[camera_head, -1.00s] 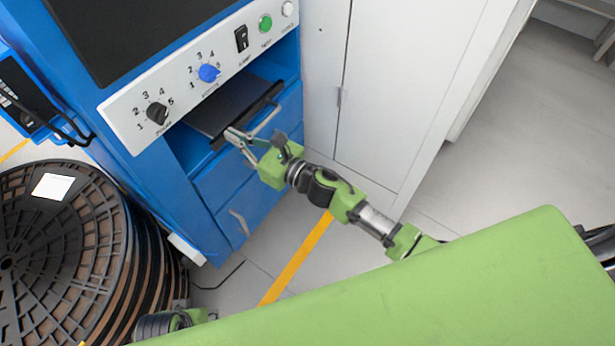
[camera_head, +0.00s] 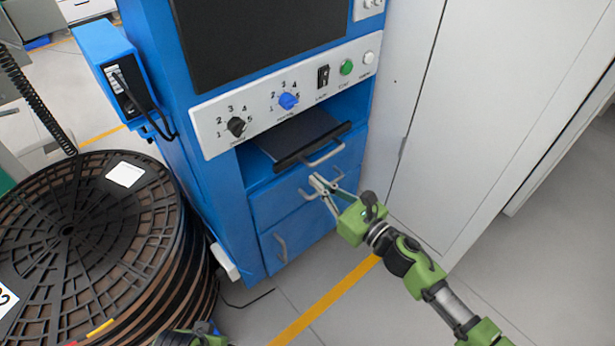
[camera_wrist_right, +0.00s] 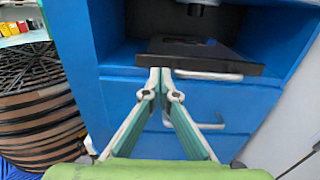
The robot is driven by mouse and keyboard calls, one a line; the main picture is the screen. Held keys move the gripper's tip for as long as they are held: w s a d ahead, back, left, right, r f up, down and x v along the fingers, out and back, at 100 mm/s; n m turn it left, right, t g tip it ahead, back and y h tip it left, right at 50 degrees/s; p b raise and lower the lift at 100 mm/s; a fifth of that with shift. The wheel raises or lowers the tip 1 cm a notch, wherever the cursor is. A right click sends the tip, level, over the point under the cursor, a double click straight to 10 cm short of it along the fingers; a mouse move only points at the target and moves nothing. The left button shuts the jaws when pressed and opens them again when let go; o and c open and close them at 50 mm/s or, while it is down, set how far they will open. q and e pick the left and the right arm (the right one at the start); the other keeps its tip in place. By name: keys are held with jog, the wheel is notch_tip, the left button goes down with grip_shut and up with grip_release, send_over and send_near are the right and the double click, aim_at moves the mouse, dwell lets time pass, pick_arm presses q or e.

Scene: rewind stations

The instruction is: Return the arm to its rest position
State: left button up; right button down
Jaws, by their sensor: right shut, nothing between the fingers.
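My right arm comes in from the lower right in the head view. Its gripper (camera_head: 318,181) is shut and empty, just below and in front of the handle of a dark pull-out tray (camera_head: 300,137). In the right wrist view, the gripper's fingertips (camera_wrist_right: 160,74) meet in front of the tray's front edge (camera_wrist_right: 205,62). A gap seems to show between fingertips and handle in the head view. A green and black part of my left arm (camera_head: 192,336) shows at the bottom edge, but its fingers are not visible.
The blue cabinet (camera_head: 175,150) has a knob panel (camera_head: 262,105) above the tray and drawers with handles below. A large stacked reel (camera_head: 100,225) stands left. White cabinet doors (camera_head: 470,110) stand right. Grey floor with a yellow line (camera_head: 325,305) is clear in front.

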jog(key=v, duration=0.5)
jog(key=shift+s+d+f, duration=0.1)
jog(key=shift+s+d, duration=0.1)
jog(key=shift+d, duration=0.1)
